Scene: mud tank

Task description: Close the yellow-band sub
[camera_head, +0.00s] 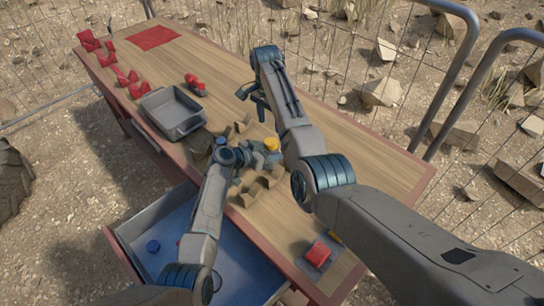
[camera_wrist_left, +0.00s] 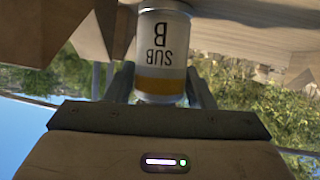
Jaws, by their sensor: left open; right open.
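The yellow-band sub, a pale can marked "SUB B", shows upside down in the left wrist view (camera_wrist_left: 162,45) with its yellow band at the picture's lower end. It stands between the spread fingers of my left gripper (camera_wrist_left: 160,85). In the head view, a yellow round top (camera_head: 271,143) shows just beyond my left gripper (camera_head: 256,155); I cannot tell whether it is a cap or part of the can. The left jaws are open around the can; contact is unclear. My right gripper (camera_head: 251,103) is open and empty above the table, farther back.
Brown wooden blocks (camera_head: 262,183) surround the left gripper. A grey bin (camera_head: 172,112) and red parts (camera_head: 196,85) lie left. A red mat (camera_head: 154,38) is at the far end. A red block (camera_head: 318,252) sits near right.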

